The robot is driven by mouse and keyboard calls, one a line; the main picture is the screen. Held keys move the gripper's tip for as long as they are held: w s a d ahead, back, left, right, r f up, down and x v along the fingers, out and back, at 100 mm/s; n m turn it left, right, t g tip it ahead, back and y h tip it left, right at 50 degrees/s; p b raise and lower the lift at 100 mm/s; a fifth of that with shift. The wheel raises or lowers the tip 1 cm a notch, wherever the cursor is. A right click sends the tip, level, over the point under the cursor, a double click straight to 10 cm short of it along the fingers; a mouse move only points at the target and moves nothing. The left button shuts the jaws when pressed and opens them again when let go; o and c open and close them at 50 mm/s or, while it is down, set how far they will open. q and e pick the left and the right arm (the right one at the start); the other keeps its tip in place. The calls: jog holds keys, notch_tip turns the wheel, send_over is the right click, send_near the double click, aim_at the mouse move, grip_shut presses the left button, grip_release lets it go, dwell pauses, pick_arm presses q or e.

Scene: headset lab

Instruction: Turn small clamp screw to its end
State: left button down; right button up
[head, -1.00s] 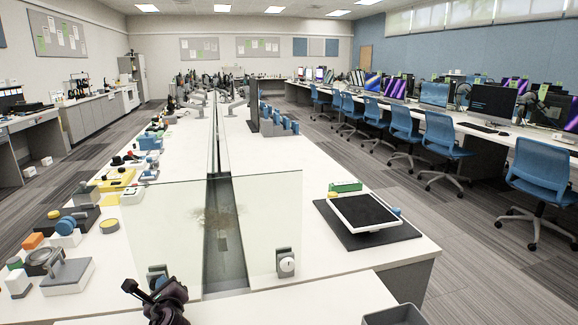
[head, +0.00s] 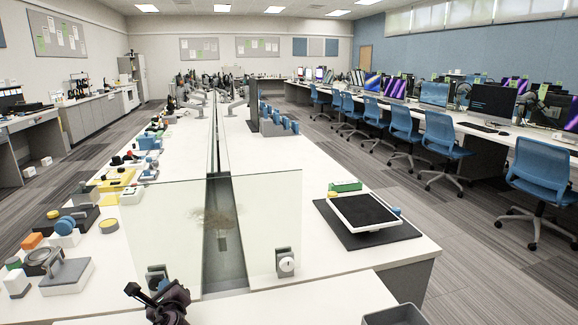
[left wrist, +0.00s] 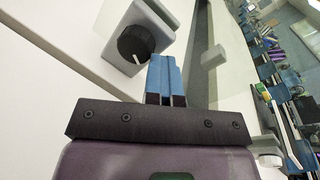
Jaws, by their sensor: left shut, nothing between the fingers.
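Two small clamps with round knobs sit at the near edge of the clear panels. The right clamp has a white knob (head: 286,264). The left clamp (head: 156,273) is partly covered by my left gripper (head: 163,284). In the left wrist view it shows a black knob (left wrist: 134,44) with a white pointer mark on a grey block. I cannot tell which one is the small clamp screw. My left gripper's blue fingers (left wrist: 164,62) are shut and empty, with their tips just right of the black knob; contact is not clear. My right gripper is not in view.
Clear panels (head: 265,215) stand upright along a dark gap between the white tables. A tablet-like device (head: 365,211) lies on a dark mat at right. Several small devices, such as a grey stand (head: 68,277), crowd the left table. A grey bin (head: 394,316) is at the front.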

pick_arm(q)
jog(key=shift+d+f, duration=0.15)
jog(key=shift+f, duration=0.05)
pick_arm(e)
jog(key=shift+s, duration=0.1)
pick_arm(q)
jog(key=shift+s+d+r, duration=0.1)
jog(key=shift+s, duration=0.05)
jog(key=shift+p+v, duration=0.6)
jog(key=shift+v, duration=0.55)
jog(key=shift+s+d+p, duration=0.15)
jog(key=shift+s+p, duration=0.1)
jog(key=shift+s, duration=0.6)
jog(key=shift+s+d+p, duration=0.15)
jog(key=shift+s+p, duration=0.05)
jog(key=shift+s, duration=0.65)
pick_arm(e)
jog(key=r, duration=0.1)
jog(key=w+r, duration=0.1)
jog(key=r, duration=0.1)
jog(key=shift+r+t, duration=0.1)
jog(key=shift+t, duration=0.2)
pick_arm(q)
jog(key=shift+a, duration=0.15)
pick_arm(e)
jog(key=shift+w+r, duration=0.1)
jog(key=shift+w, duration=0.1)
